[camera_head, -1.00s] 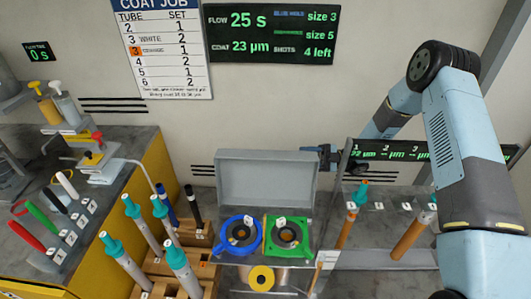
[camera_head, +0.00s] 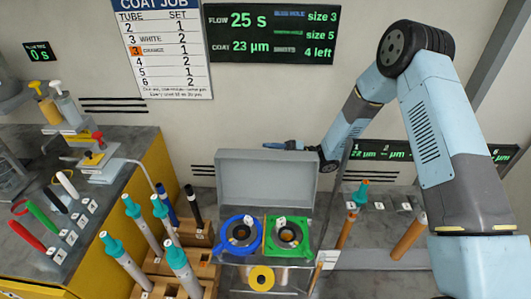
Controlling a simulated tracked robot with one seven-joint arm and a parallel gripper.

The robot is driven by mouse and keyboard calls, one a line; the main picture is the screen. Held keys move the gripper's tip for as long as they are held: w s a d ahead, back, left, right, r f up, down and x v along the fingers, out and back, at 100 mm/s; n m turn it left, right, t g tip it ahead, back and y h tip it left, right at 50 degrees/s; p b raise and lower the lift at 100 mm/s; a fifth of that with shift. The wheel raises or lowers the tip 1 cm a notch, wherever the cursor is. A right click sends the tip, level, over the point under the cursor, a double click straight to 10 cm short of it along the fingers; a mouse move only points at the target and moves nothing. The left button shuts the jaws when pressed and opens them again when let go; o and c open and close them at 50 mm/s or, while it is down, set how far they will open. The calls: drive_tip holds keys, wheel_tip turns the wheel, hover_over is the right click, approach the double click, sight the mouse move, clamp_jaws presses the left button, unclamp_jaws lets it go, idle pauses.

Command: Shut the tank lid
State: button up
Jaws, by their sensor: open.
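The tank lid (camera_head: 265,178) is a grey panel standing upright at the back of the tank, so the tank is open. In the tank top sit a blue ring holder (camera_head: 224,248) and a green square holder (camera_head: 304,249), each with a dark round opening and a small white tag. My gripper (camera_head: 268,146) is small and dark in this view, just behind or above the lid's top edge, pointing left. It is open, with nothing visible in it. I cannot tell whether it touches the lid.
Teal-capped rods (camera_head: 179,262) stand in a wooden rack (camera_head: 155,288) left of the tank. Orange rods hang in a rack (camera_head: 385,203) at the right. A bench (camera_head: 98,213) with coloured handles is at far left. A yellow roll (camera_head: 261,278) sits on the tank's front.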

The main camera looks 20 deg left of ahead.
drive_tip(key=shift+c, duration=0.4)
drive_tip(key=c, duration=0.6)
clamp_jaws()
drive_tip(key=shift+s+f, duration=0.1)
